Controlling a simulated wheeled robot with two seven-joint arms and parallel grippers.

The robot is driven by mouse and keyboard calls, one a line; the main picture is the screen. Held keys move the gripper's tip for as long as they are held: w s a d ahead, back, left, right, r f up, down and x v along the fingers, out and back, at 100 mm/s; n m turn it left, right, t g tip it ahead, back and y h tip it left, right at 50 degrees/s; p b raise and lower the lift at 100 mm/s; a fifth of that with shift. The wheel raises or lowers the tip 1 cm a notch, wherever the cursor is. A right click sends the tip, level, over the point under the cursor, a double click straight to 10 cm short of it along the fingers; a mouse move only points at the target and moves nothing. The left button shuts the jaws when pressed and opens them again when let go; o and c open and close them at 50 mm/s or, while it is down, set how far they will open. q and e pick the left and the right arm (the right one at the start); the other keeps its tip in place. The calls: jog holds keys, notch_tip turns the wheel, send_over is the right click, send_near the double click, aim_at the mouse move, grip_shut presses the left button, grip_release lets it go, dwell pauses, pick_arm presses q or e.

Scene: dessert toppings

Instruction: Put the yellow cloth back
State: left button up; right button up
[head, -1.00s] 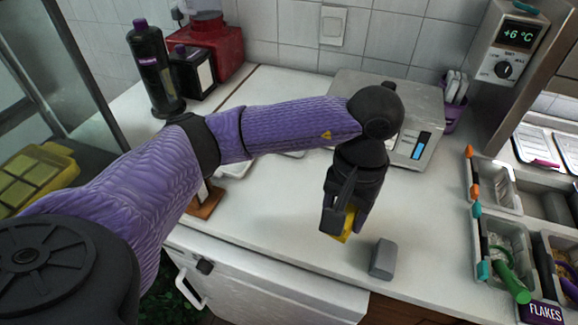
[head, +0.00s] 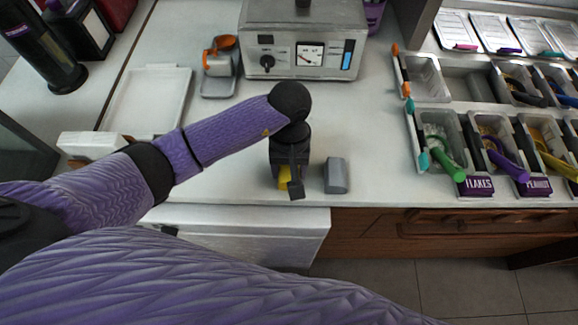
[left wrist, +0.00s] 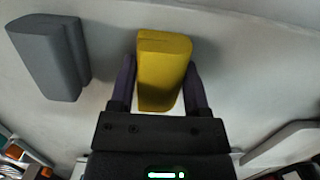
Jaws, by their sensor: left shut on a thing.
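The yellow cloth (left wrist: 164,68) is a folded block between the two fingers of my left gripper (left wrist: 160,88) in the left wrist view. My left gripper (head: 289,188) is shut on it, low over the white counter near its front edge. In the head view only a small part of the yellow cloth (head: 284,174) shows; the gripper hides the rest. A similar grey folded block (head: 336,175) lies just right of the gripper, apart from it. It also shows at the upper left of the left wrist view (left wrist: 50,58). My right gripper is not in view.
A metal machine (head: 300,42) with a dial stands behind the gripper. A white tray (head: 148,98) lies at the left. Topping bins with coloured-handled scoops (head: 446,150) stand at the right. The counter between the grey block and the bins is clear.

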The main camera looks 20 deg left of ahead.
pick_arm(q)
jog(key=shift+f, duration=0.15)
jog(key=o, duration=1.2)
jog(key=r, duration=0.3)
jog(key=w+r+p, duration=0.1)
jog(key=r, duration=0.7)
jog(key=shift+w+a+r+p, duration=0.15)
jog(key=shift+w+a+p, duration=0.1)
jog(key=shift+w+p, duration=0.15)
jog(key=shift+r, duration=0.5)
